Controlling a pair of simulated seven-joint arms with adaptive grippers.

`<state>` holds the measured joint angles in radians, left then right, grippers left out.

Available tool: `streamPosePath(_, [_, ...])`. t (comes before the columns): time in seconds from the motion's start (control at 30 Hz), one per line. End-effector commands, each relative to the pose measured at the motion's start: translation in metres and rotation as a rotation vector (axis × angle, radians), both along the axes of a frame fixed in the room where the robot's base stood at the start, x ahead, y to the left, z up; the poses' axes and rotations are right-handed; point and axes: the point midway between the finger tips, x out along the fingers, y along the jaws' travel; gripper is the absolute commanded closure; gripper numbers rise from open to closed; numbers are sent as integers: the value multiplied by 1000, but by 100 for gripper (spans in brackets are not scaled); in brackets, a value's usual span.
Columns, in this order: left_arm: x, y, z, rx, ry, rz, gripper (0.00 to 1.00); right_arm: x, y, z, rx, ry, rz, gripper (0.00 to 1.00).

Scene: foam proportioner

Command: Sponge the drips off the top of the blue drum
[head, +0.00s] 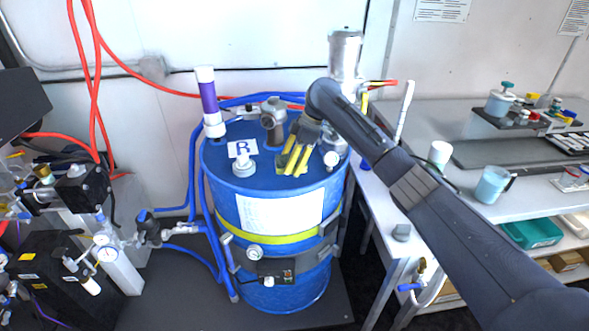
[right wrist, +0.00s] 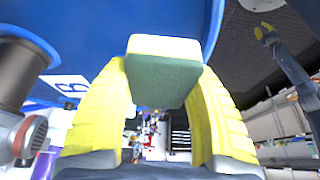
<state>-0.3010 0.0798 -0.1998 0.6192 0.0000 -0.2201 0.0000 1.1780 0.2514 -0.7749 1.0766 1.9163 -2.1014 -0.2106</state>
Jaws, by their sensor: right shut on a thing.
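The blue drum (head: 225,185) stands upright at the centre of the head view. My right gripper (head: 292,165) reaches down over the right part of its top, yellow fingers pointing down. In the right wrist view, the gripper is shut on a sponge (right wrist: 165,70) with a pale yellow layer and a green layer. The sponge is close to the drum's blue top (right wrist: 255,5); I cannot tell whether it touches. I cannot make out separate drips. A small yellow-tipped gripper, seemingly my left one (right wrist: 265,34), shows far off in the right wrist view; its opening is unclear.
On the drum top stand a purple-banded tube (head: 208,95), a white cap (head: 243,165), a grey fitting (head: 272,120) and an R label (head: 242,149). A silver canister (head: 345,55) rises behind. Blue hoses (head: 192,160) run down the left. A bench (head: 455,200) with cups is at right.

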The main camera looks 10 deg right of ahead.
Motion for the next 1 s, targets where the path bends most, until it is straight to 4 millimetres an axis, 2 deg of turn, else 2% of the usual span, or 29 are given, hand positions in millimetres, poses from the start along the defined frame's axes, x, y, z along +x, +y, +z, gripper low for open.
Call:
streamPosePath(0.4, [0,0,0,0,0,0,79,1,9,33,0,-1,12,68])
streamPosePath(1.0, [1,0,0,-1,-2,0,79,1,9,34,1,0,12,68])
